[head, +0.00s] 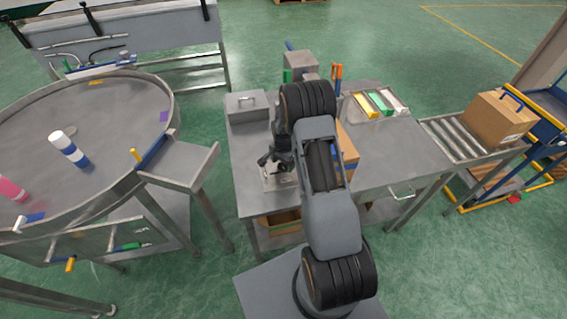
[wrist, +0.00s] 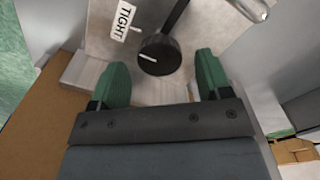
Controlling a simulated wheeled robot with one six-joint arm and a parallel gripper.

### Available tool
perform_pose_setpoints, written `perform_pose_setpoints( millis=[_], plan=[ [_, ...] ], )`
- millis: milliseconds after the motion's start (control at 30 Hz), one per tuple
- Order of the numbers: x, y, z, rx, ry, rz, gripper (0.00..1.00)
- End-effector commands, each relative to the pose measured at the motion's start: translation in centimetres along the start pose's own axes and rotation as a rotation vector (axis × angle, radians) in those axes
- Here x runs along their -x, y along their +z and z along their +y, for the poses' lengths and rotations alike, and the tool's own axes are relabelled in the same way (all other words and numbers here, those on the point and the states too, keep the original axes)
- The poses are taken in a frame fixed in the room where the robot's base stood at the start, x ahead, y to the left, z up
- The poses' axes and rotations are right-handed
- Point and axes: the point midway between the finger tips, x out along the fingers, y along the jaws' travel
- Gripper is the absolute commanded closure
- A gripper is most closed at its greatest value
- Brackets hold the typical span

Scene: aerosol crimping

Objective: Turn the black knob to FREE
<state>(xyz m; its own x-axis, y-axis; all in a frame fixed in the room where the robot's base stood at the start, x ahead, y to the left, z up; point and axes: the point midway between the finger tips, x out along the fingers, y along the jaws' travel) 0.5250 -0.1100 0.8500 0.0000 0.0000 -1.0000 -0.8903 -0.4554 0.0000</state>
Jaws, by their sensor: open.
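The black knob (wrist: 160,54) is round with a white pointer line, in the upper middle of the wrist view. The line points left and slightly up. A white label reading TIGHT (wrist: 126,20) is up and left of the knob. I cannot see a FREE label. My gripper (wrist: 161,78) is open, with one green fingertip to the lower left of the knob and the other to its lower right, neither visibly touching it. In the head view my gripper (head: 274,160) is dark and small over the workbench; the knob cannot be made out there.
A dark rod (wrist: 176,14) rises beside the knob, and a shiny metal part (wrist: 256,10) is at the upper right. In the head view, the workbench (head: 400,150) holds a grey box (head: 246,106) and coloured trays. A round table (head: 100,110) stands at left.

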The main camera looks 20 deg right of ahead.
Motion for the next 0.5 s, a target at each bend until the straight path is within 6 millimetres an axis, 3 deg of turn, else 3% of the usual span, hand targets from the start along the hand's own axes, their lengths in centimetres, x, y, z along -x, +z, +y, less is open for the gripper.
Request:
perform_pose_setpoints(
  millis=[200, 500],
  plan=[
    [-1.11, 0.00, -0.01, 0.000, 0.000, 0.000, 0.29],
    [-1.25, 0.01, 0.00, 0.001, 0.000, 0.000, 0.29]
  ],
)
